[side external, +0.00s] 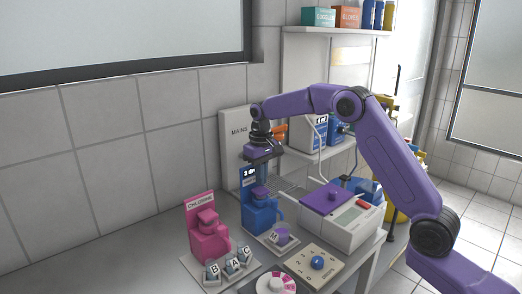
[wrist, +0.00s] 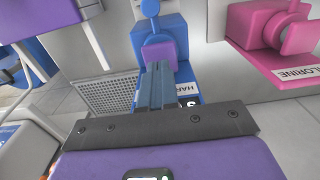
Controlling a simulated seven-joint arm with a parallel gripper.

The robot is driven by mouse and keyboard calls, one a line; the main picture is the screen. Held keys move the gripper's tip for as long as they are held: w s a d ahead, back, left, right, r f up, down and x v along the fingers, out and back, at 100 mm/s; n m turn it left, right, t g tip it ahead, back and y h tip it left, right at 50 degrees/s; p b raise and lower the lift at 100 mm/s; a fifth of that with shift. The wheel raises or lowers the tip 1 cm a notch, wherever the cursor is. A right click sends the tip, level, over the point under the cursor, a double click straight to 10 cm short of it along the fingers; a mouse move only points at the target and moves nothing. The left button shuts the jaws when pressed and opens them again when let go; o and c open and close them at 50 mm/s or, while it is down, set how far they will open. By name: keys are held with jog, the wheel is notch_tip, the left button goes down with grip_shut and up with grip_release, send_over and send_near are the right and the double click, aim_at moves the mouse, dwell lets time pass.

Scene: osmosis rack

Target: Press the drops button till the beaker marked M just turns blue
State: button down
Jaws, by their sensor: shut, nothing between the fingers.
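My gripper (side external: 258,160) hangs, shut and empty, just above the blue dispenser (side external: 262,211), near its dark "3 dH" display. In the wrist view its closed fingers (wrist: 158,68) point at the blue dispenser's purple block (wrist: 160,51) and cover part of its label. Whether they touch anything is unclear. The beaker marked M (side external: 282,237) stands on a white base in front of the dispenser, and its contents look purple. I cannot make out any button marked drops. A round blue knob (side external: 317,262) sits on a beige numbered plate (side external: 300,268) at the front.
A pink CHLORINE dispenser (side external: 208,240) stands to the left, with beakers B (side external: 212,273), A (side external: 233,265) and C (side external: 245,255) before it. A white instrument with a purple lid (side external: 330,198) stands to the right. A pink-and-white dial (side external: 275,284) lies in front.

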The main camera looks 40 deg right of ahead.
aim_at(261, 189)
notch_tip(261, 189, up, 11)
jog(key=shift+f, duration=0.15)
dwell(0.8)
